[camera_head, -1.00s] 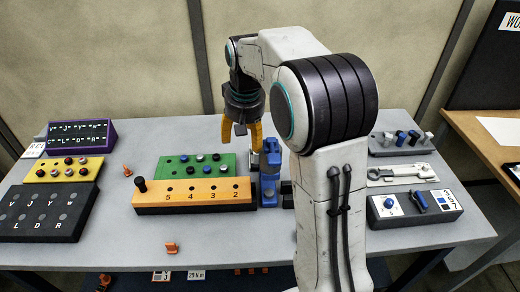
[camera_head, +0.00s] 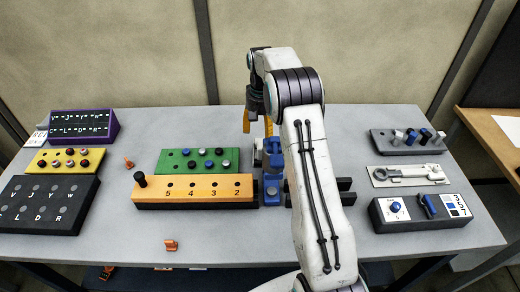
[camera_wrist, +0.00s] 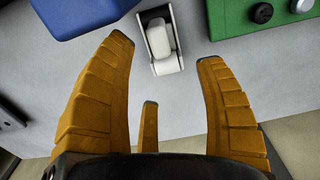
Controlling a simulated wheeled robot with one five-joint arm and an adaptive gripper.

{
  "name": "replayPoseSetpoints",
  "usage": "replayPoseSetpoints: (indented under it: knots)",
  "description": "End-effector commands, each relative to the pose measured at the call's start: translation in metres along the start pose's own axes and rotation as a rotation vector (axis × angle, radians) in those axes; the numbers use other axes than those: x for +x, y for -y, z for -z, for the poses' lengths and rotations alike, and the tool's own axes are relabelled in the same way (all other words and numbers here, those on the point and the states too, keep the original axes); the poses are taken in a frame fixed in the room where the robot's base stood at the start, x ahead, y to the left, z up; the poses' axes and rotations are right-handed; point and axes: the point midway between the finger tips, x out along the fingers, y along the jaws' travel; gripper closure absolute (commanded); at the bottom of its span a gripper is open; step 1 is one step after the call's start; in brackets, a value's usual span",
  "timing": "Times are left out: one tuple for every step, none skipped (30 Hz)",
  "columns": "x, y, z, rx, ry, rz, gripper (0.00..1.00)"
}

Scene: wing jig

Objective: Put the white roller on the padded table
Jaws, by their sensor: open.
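The white roller (camera_wrist: 160,41) lies in a small pale holder with dark sides in the wrist view, just beyond my fingertips. In the head view, a small white piece (camera_head: 258,150) beside the blue device (camera_head: 273,178) seems to be the same thing, partly hidden. My gripper (camera_wrist: 166,52) is open and empty, its yellow fingers spread to either side of the roller's near end, apart from it. In the head view my gripper (camera_head: 257,123) points down behind the blue device, partly hidden by my arm. I cannot clearly make out a padded table.
A green board (camera_head: 190,161) with knobs and an orange numbered block (camera_head: 190,192) stand left of the blue device. Button panels stand at far left. A grey peg block (camera_head: 400,142), a wrench plate (camera_head: 410,175) and a switch box (camera_head: 420,211) stand at right.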

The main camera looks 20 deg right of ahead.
Motion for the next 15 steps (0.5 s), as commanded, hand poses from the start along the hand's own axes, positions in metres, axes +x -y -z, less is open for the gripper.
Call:
replayPoseSetpoints:
  knots:
    - [0.004,0.000,-0.001,0.000,0.003,-0.001,0.35]
    - [0.006,0.000,-0.001,0.000,0.003,-0.001,0.35]
    - [0.009,0.000,-0.001,0.000,0.002,0.000,0.35]
    - [0.011,0.000,0.000,0.000,0.002,0.000,0.35]
    - [0.013,-0.001,0.000,0.000,0.002,0.000,0.35]
    - [0.015,-0.001,0.000,0.000,0.002,-0.001,0.35]
    - [0.018,-0.002,0.000,0.000,0.003,-0.001,0.35]
    - [0.021,-0.002,0.000,0.000,0.003,-0.001,0.35]
    - [0.026,-0.003,0.000,0.000,0.005,-0.001,0.35]
    - [0.030,-0.004,0.001,0.000,0.004,-0.001,0.35]
    - [0.034,-0.004,0.001,0.000,0.005,-0.001,0.35]
    - [0.038,-0.005,0.002,0.000,0.004,-0.001,0.35]
    - [0.042,-0.005,0.002,0.000,0.003,-0.001,0.35]
    - [0.046,-0.005,0.002,-0.001,0.003,-0.001,0.35]
    - [0.050,-0.005,0.002,-0.001,0.002,0.000,0.35]
